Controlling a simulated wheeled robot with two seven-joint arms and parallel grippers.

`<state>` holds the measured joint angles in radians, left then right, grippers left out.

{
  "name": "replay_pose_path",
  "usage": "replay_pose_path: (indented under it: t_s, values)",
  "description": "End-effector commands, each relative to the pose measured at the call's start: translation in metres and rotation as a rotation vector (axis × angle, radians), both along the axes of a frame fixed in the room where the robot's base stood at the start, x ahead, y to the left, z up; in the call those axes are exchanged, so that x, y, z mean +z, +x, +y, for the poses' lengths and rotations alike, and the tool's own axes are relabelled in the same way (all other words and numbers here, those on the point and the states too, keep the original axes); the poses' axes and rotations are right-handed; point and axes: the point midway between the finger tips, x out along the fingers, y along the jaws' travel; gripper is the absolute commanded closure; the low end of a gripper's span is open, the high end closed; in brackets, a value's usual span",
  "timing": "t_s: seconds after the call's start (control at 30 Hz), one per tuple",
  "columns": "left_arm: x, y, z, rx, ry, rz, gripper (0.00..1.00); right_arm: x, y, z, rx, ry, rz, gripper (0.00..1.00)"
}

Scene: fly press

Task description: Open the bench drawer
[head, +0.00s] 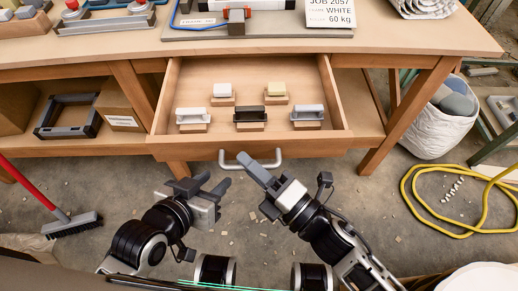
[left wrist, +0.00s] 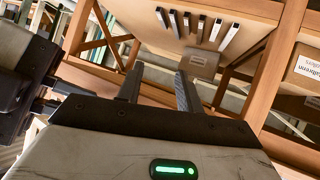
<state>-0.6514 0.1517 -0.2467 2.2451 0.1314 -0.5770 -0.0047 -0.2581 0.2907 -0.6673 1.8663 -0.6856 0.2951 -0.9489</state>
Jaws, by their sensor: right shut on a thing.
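The bench drawer (head: 165,108) stands pulled out from under the bench top, with its inside in view. Several small blocks with grey, white, black and cream tops (head: 250,116) sit in it. A grey bar handle (head: 273,163) is on the drawer front (head: 200,150). My right gripper (head: 250,164) is shut on the handle, its fingers covering part of the bar. My left gripper (head: 205,184) is below and left of the handle, apart from it. Its two fingers also show in the left wrist view (left wrist: 158,82), spread with nothing between them.
The bench top (head: 420,50) above holds a press base and a job card (head: 330,13). Cardboard boxes and a dark frame (head: 68,115) are on the lower shelf. A red-handled broom (head: 70,224), a white sack (head: 440,122) and a yellow hose (head: 408,195) are on the floor.

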Motion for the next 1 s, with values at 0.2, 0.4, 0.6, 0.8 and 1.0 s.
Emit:
replay_pose_path:
  t_s: [0.2,0.4,0.6,0.8,1.0]
  values:
    - [0.001,-0.001,0.0,0.001,-0.001,-0.002,0.64,0.0,-0.002,0.0,0.003,-0.002,-0.002,1.0]
    - [0.001,-0.001,0.0,0.001,-0.001,0.0,0.64,0.0,-0.002,-0.001,0.002,-0.002,-0.002,0.84]
    - [0.001,-0.001,0.0,0.0,-0.002,0.002,0.64,0.0,-0.002,0.0,0.002,-0.002,-0.002,0.68]
    - [-0.001,-0.002,0.0,-0.001,-0.001,0.005,0.64,-0.001,-0.003,-0.002,0.004,-0.001,-0.001,0.68]
    - [-0.003,-0.002,0.0,-0.001,0.0,0.009,0.64,-0.005,-0.01,-0.017,0.022,-0.004,0.002,0.68]
